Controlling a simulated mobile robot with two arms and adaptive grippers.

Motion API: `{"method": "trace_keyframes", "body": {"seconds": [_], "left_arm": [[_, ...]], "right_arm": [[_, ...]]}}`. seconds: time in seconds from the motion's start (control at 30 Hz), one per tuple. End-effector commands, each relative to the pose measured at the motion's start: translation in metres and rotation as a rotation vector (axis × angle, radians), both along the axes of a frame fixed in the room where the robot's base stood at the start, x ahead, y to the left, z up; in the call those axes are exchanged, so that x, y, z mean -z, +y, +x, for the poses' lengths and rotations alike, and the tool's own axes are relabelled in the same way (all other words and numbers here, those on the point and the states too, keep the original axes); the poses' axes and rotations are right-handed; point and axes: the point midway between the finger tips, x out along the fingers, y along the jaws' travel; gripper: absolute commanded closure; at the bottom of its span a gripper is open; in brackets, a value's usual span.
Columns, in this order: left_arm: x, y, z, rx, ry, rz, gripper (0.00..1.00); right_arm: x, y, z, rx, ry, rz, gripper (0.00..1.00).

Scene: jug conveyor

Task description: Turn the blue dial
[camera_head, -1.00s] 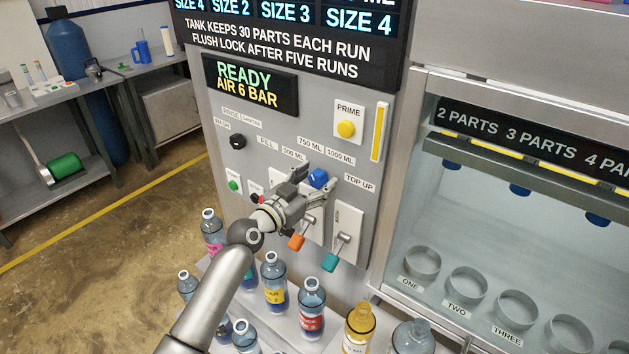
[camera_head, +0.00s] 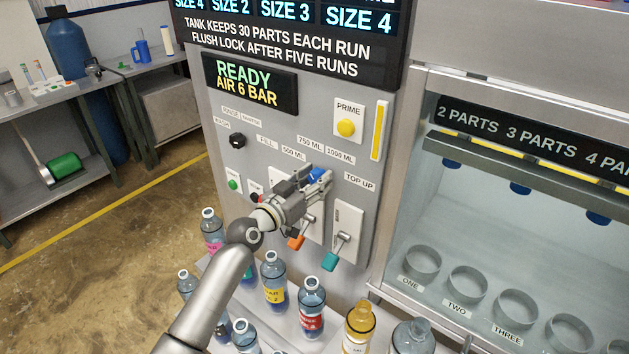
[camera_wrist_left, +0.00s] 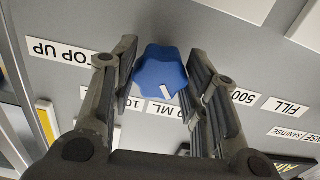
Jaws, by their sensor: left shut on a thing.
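The blue dial (camera_head: 317,174) is on the grey machine panel, below the 750 ML and 1000 ML labels. In the left wrist view the dial (camera_wrist_left: 160,74) shows a lobed knob with a white pointer mark. My left gripper (camera_head: 316,181) has a finger on each side of the dial and is shut on it. In the left wrist view the fingers (camera_wrist_left: 160,80) flank the dial. In the head view the gripper hides part of the dial. My right gripper is not in view.
An orange lever (camera_head: 296,242) and a teal lever (camera_head: 330,261) stick out below the dial. A black knob (camera_head: 237,140) and a yellow PRIME button (camera_head: 346,127) are on the same panel. Several bottles, one with a red label (camera_head: 311,321), stand below my left arm.

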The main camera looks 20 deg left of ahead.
Motion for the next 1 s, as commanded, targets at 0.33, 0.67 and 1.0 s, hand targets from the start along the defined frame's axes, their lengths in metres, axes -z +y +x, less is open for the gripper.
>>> {"method": "trace_keyframes", "body": {"seconds": [0.33,0.67,1.0], "left_arm": [[0.0001,0.0005,0.0002,0.0,0.108,-0.294,0.82],[0.0002,0.0006,0.0002,0.0,0.188,-0.514,0.82],[0.0007,0.0008,0.0003,0.0,0.224,-0.615,0.82]], "right_arm": [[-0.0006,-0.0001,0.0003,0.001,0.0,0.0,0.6],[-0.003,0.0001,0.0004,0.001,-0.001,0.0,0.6],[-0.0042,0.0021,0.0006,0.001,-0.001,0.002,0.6]]}}
